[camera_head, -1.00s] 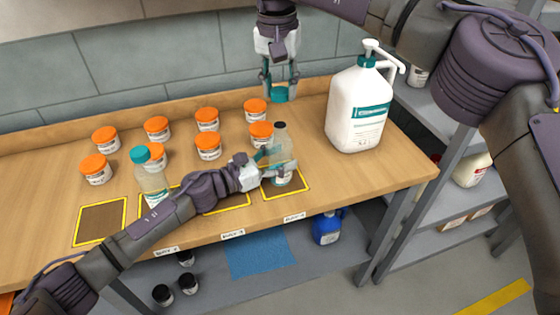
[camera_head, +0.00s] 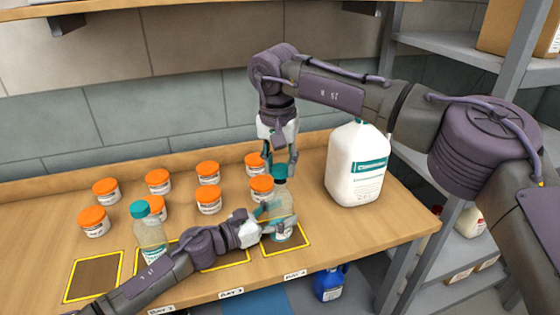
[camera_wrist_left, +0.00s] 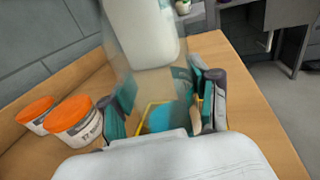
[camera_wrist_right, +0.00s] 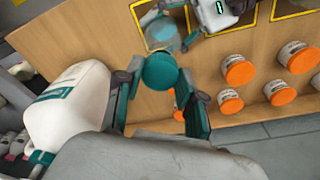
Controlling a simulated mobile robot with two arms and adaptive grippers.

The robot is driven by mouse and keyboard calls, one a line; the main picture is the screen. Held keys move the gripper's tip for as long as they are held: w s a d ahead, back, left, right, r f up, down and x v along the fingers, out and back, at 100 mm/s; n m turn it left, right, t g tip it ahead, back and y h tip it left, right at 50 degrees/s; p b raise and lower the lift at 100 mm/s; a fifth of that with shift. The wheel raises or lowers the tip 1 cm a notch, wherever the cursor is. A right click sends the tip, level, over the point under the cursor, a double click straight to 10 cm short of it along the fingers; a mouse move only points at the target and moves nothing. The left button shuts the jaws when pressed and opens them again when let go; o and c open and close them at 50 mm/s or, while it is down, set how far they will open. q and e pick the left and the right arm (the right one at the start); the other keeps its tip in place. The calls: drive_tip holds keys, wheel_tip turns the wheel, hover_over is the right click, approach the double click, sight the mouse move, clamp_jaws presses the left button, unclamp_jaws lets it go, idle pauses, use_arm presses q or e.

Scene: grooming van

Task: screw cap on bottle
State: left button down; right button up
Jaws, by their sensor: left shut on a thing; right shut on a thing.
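A clear bottle (camera_head: 282,228) stands upright on the rightmost yellow-outlined mat (camera_head: 304,239). My left gripper (camera_head: 277,222) is shut around its body from the left. In the left wrist view the see-through bottle (camera_wrist_left: 155,92) is between the fingers. My right gripper (camera_head: 280,163) points down from above, shut on a teal cap (camera_head: 279,173). The cap is directly over the bottle's neck and looks in line with it. I cannot tell whether the threads meet. In the right wrist view the cap (camera_wrist_right: 160,71) hides the bottle's mouth, with the bottle body (camera_wrist_right: 163,36) beyond.
A second bottle (camera_head: 150,237) with a teal cap stands to the left. Several orange-lidded jars (camera_head: 208,200) stand behind. A large white jug (camera_head: 356,170) is close on the right, below my right arm. The leftmost mat (camera_head: 94,279) is empty. A grey shelf (camera_head: 465,65) stands right.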

drive_tip(key=shift+f, duration=0.1)
drive_tip(key=shift+f, duration=0.75)
drive_tip(key=shift+f, duration=0.6)
idle(0.3)
